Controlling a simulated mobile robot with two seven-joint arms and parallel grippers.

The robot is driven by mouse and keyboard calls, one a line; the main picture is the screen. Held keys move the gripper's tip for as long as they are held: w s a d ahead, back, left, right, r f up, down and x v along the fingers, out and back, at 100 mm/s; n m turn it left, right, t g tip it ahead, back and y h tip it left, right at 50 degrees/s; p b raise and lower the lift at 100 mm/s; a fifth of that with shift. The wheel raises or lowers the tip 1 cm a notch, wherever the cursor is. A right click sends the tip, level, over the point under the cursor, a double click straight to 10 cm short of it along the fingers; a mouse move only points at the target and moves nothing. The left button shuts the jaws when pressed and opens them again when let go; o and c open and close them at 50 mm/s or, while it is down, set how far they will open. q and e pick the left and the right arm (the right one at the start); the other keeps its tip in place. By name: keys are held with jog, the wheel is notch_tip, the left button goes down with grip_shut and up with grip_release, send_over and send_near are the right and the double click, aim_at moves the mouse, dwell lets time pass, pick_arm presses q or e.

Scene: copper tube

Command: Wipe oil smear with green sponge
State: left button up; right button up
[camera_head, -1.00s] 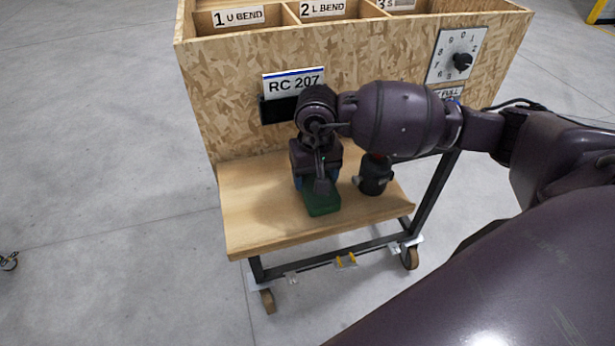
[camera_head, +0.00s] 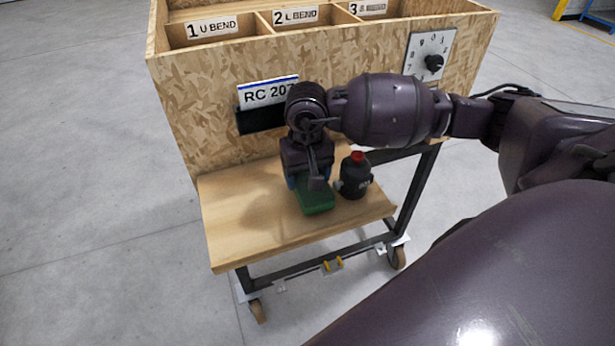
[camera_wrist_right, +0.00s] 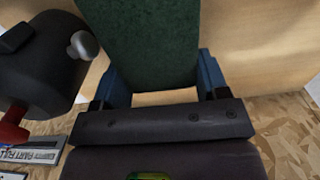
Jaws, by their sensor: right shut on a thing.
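A green sponge (camera_head: 316,199) is at the wooden shelf (camera_head: 240,222) of the cart, under my right gripper (camera_head: 304,183). My right gripper points down and is shut on the sponge. In the right wrist view the sponge (camera_wrist_right: 150,45) sits between the two blue fingers, and wood shows behind it. I cannot tell whether the sponge touches the shelf. No oil smear can be made out on the visible wood. My left gripper is not in view.
A dark bottle with a red cap (camera_head: 354,178) stands close to the right of the sponge. A chipboard bin box (camera_head: 205,100) with labelled compartments rises behind the shelf. The left part of the shelf is clear.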

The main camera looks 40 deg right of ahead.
jog(key=shift+r+p, duration=0.75)
jog(key=shift+r, duration=1.45)
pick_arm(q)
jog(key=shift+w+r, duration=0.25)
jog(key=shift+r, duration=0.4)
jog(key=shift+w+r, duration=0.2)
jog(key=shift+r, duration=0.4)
pick_arm(e)
jog(key=shift+r, duration=1.5)
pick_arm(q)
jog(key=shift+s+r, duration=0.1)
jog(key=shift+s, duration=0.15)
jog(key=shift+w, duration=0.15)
